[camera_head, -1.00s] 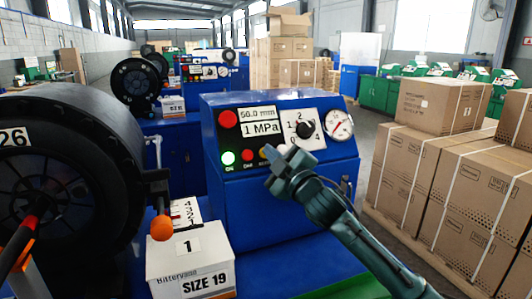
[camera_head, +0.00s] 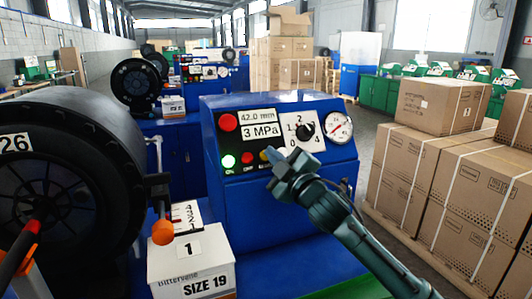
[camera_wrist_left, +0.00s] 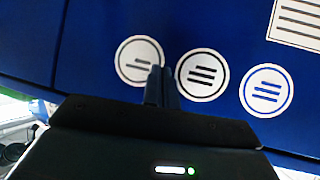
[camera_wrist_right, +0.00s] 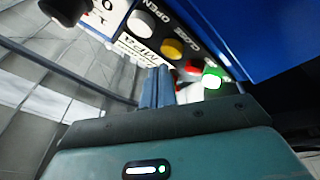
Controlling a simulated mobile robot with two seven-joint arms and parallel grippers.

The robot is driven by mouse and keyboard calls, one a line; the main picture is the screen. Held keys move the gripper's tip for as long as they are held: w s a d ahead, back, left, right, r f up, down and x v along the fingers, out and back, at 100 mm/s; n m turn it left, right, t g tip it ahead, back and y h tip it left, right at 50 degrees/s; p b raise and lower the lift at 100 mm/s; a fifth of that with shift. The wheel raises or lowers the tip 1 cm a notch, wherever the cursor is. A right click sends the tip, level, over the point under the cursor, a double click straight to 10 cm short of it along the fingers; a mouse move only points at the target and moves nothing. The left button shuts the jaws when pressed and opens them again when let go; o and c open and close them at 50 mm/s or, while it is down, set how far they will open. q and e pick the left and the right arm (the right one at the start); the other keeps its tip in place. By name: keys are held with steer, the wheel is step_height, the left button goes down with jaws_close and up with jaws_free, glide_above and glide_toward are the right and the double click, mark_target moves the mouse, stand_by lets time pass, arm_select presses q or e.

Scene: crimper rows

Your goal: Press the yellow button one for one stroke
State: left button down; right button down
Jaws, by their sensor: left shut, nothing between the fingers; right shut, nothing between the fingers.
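The yellow button (camera_head: 264,156) is on the black panel of the blue control box (camera_head: 285,200), right of a red button and a lit green one. It also shows in the right wrist view (camera_wrist_right: 173,50). My right gripper (camera_head: 272,160) is shut and empty, its tips right beside the yellow button and partly covering it. In the right wrist view the shut fingertips (camera_wrist_right: 157,72) sit just below the button; I cannot tell whether they touch it. My left gripper (camera_wrist_left: 161,78) is shut and empty, by a blue surface with round labels in the left wrist view.
The display (camera_head: 260,124) reads 42.0 mm and 3 MPa. A selector dial (camera_head: 305,131) and gauge (camera_head: 338,127) are beside it. A white SIZE 19 box (camera_head: 190,270) stands front left, near the black crimper (camera_head: 75,190). Cardboard boxes (camera_head: 440,200) fill the right.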

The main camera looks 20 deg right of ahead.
steer(key=s+r+p, duration=0.2)
steer(key=s, duration=0.2)
steer(key=shift+s+a+r+p, duration=0.1)
steer(key=shift+r+p, duration=0.3)
steer(key=shift+f, duration=0.1)
stand_by(2.0)
